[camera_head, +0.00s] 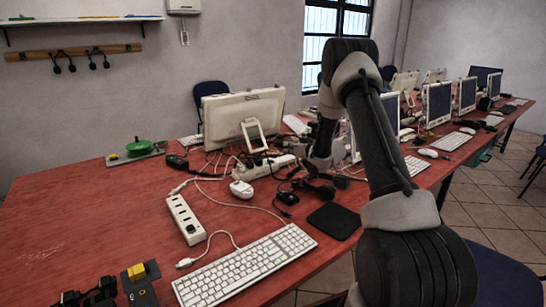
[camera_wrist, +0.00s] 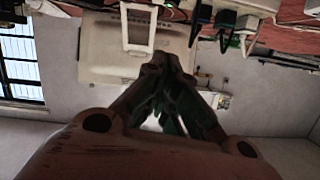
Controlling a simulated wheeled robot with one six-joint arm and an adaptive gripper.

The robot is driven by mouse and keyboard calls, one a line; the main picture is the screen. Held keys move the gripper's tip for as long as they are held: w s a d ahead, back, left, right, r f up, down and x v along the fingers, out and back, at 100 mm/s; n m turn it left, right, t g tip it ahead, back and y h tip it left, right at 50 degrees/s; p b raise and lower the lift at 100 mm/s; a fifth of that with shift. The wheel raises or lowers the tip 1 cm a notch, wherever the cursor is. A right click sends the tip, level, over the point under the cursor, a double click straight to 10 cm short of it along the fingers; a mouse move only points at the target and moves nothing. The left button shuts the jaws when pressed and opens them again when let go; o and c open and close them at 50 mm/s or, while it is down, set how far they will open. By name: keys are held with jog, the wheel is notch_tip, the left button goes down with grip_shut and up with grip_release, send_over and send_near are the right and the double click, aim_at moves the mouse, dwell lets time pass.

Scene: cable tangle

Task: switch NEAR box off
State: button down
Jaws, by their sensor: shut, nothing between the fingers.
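A white power box (camera_head: 187,220) lies nearest on the red table, left of the keyboard, with a dark round part at its near end. A second white power box (camera_head: 263,166) lies further back, with dark plugs on it. In the wrist view, a white box with plugs (camera_wrist: 247,7) is at the top right. The state of any switch is too small to tell. My gripper (camera_head: 322,170) is shut and empty, just right of the far box and well away from the near one. Its closed fingers also show in the wrist view (camera_wrist: 163,62).
Loose cables, a white mouse (camera_head: 241,189) and a black pad (camera_head: 334,221) lie around the boxes. A keyboard (camera_head: 246,266) lies at the front. A monitor (camera_head: 242,117) stands behind. A yellow block (camera_head: 137,272) is at the front left. The left table is mostly bare.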

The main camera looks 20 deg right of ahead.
jog(key=shift+f, duration=0.25)
send_over(270, 161)
jog(key=s+d, duration=0.1)
jog(key=d, duration=0.1)
notch_tip(270, 161, down, 2)
jog(key=shift+a+f, duration=0.1)
jog(key=shift+f, duration=0.1)
jog(key=f, duration=0.3)
jog(key=shift+a+f, duration=0.1)
jog(key=shift+a, duration=0.15)
jog(key=shift+f, duration=0.35)
jog(key=shift+a, duration=0.1)
